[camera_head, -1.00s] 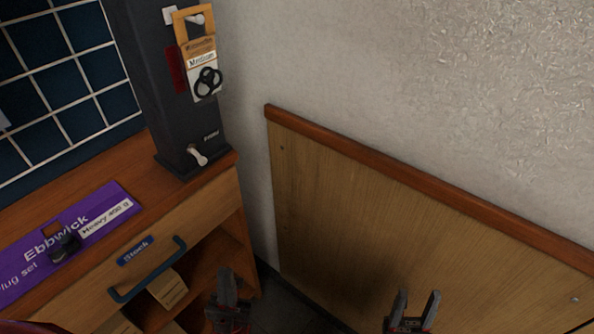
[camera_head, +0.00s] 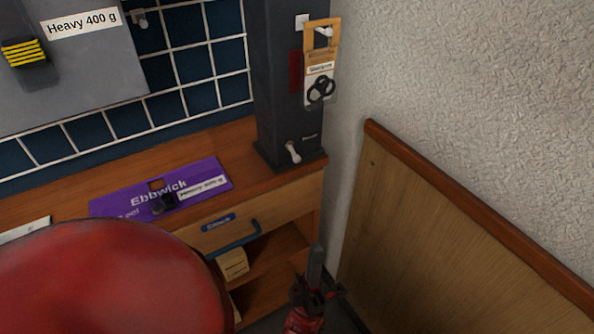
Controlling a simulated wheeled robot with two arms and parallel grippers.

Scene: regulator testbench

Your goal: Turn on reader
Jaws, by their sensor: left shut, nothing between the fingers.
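A dark grey upright post (camera_head: 280,85) stands on the back right end of the wooden bench; it may be the reader, but I see no readable name on it. A pale toggle lever (camera_head: 293,152) sits low on its front, beside a small white label too small to read. A dark red panel (camera_head: 295,71) on the post looks unlit. My left gripper (camera_head: 316,262) is shut and empty, in front of the bench's right end, below the lever in the picture and apart from it. My right gripper is out of view.
A tag with a black knob-like emblem (camera_head: 320,88) hangs on the post. A purple Ebbwick card (camera_head: 160,188) lies on the bench top (camera_head: 235,142). A blue-handled drawer (camera_head: 268,208) sits below. A wood-panelled wall (camera_head: 430,245) bounds the right side. My red arm link covers the lower left.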

